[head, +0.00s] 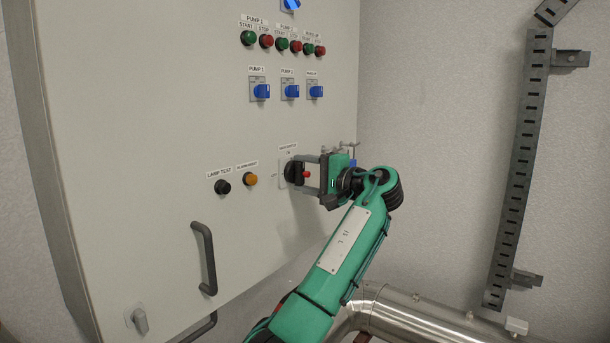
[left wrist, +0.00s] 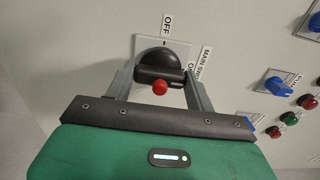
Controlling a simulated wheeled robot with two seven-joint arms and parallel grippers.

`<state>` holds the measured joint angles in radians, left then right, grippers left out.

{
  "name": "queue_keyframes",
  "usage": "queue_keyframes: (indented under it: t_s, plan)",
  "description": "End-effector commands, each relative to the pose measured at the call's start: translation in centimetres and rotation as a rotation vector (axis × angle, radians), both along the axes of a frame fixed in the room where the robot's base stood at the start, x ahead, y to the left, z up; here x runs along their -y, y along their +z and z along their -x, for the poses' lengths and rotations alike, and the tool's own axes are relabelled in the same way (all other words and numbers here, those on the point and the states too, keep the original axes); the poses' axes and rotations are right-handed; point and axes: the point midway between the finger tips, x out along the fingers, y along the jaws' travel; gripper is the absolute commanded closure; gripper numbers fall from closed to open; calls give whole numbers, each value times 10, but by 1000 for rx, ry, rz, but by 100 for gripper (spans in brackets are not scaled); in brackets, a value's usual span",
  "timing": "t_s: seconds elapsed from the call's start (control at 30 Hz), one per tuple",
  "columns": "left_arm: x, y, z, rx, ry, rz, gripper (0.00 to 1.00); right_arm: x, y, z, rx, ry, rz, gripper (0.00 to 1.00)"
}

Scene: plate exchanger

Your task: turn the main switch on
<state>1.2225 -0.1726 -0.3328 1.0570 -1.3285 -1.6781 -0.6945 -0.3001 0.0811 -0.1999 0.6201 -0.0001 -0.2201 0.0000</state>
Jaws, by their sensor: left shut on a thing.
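The main switch (head: 290,172) is a black rotary handle on a pale plate, low on the right part of the grey cabinet door. In the left wrist view its black handle (left wrist: 158,60) has a red round part (left wrist: 160,87) in front. An OFF label sits above the handle and an ON label, partly hidden, at its right. My left gripper (head: 300,173) faces the door with its two fingers on either side of the handle, shut on it. The handle lies across between the fingers. My right gripper is not in view.
The lamp test button (head: 223,187) and an orange button (head: 250,179) are left of the switch. Blue selector knobs (head: 261,91) and green and red buttons are above. A door handle (head: 204,258) is lower left. A steel pipe (head: 420,318) runs below my arm.

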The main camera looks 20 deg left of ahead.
Motion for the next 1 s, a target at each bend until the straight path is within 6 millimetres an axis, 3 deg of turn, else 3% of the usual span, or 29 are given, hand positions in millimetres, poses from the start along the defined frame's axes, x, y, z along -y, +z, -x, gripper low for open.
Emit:
queue_keyframes:
  t_s: [0.27,0.3,0.4,0.77,1.0]
  plan:
    - [0,2,0,0,-2,-3,68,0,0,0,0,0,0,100]
    - [0,2,0,0,-2,-3,42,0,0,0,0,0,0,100]
    - [0,1,0,0,-1,-2,24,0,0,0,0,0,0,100]
    - [5,-1,1,0,-1,-1,24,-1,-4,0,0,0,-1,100]
    - [45,-5,15,2,-3,0,24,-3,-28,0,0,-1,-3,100]
